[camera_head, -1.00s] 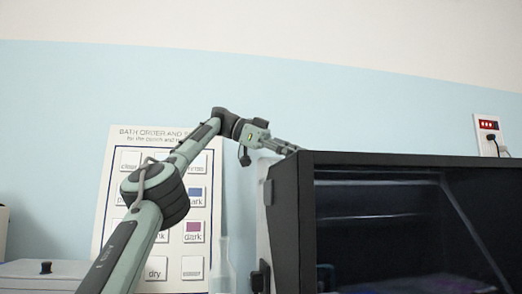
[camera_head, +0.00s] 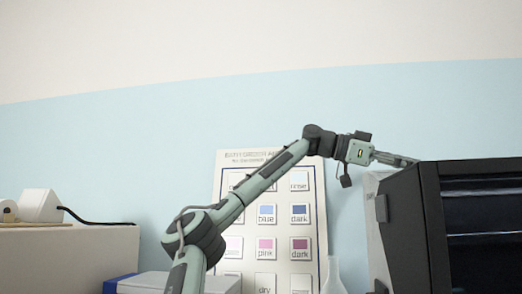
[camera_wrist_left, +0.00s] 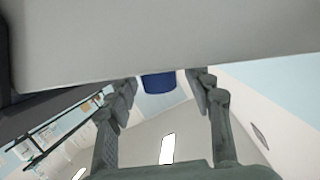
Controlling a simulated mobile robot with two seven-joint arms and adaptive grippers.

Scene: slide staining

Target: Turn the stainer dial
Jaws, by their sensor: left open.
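My left gripper (camera_head: 396,159) reaches in from the left at the upper left corner of a dark glass-fronted cabinet (camera_head: 405,235); its fingertips are partly hidden there. In the left wrist view the gripper (camera_wrist_left: 164,80) is open, with a finger on either side of a dark blue, round, knob-like part (camera_wrist_left: 158,84). This part sits against a broad grey surface (camera_wrist_left: 170,40), and a gap shows beside it. I cannot tell for sure that it is the stainer dial. No dial shows in the head view. My right gripper is not in view.
A chart of labelled colour squares (camera_head: 228,190) stands behind my left arm. A white bottle-like thing (camera_head: 333,278) stands between chart and cabinet. At the left are a white device with a black cable (camera_head: 40,207) and a blue-and-white box (camera_head: 125,285). The wall above is clear.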

